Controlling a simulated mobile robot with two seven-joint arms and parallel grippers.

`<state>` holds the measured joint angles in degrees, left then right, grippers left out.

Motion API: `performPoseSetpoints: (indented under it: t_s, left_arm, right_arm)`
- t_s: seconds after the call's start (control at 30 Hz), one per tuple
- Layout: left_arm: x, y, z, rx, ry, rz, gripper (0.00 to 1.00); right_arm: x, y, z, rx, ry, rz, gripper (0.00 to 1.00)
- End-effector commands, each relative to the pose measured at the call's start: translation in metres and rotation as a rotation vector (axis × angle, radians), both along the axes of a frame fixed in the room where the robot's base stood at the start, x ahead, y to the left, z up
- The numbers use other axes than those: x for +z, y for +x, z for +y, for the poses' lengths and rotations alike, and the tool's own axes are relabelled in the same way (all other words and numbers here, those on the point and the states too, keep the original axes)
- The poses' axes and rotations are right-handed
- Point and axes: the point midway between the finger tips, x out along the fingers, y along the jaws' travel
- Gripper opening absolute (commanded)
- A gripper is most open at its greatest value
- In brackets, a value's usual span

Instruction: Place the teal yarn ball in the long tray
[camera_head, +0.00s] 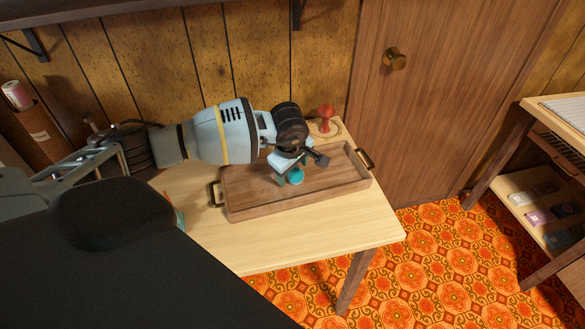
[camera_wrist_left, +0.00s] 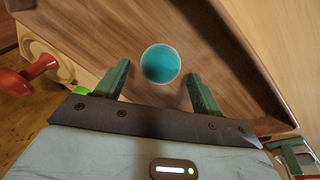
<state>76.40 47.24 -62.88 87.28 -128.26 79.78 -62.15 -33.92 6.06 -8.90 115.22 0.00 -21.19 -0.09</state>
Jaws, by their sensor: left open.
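The teal yarn ball (camera_head: 295,176) is inside the long wooden tray (camera_head: 245,203), near its middle, and seems to rest on the tray floor. It also shows in the left wrist view (camera_wrist_left: 160,64), just beyond and between the fingertips. My left gripper (camera_head: 290,177) is over the tray, pointing down, with its green fingers apart. In the left wrist view the gripper (camera_wrist_left: 161,80) is open, and a gap shows between each finger and the ball. The tray (camera_wrist_left: 225,30) fills most of that view. My right gripper is not in view.
The tray stands on a light wooden table (camera_head: 285,245) and has metal handles at both ends. A red spool-like object (camera_head: 326,118) stands behind the tray. A wooden door (camera_head: 440,100) is behind. A shelf unit (camera_head: 520,180) is at right. The table front is clear.

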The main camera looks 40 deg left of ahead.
Motion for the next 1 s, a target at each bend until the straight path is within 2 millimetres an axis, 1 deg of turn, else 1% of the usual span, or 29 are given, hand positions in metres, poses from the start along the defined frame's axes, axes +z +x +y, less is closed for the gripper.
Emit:
performPoseSetpoints:
  t_s: [0.13,0.27,0.37,0.6,0.8,0.9,1.0]
  left_arm:
    - [0.001,0.0,0.0,0.0,0.0,0.0,0.68]
    - [0.008,-0.001,-0.001,-0.001,0.0,-0.002,0.68]
    - [0.021,-0.003,-0.002,-0.002,0.001,-0.004,0.68]
    - [0.068,-0.014,-0.008,-0.002,0.001,-0.005,0.68]
    - [0.1,-0.022,-0.012,-0.001,0.001,-0.003,0.68]
    - [0.11,-0.025,-0.014,0.0,0.001,-0.002,0.68]
    - [0.116,-0.027,-0.014,0.0,0.002,0.0,0.68]
  right_arm:
    - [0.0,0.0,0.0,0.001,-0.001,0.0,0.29]
    - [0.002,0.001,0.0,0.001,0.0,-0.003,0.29]
    - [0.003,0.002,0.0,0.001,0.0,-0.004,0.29]
    - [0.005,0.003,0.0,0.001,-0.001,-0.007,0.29]
    - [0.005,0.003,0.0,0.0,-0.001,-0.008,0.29]
    - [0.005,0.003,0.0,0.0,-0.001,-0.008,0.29]
    - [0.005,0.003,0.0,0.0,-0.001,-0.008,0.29]
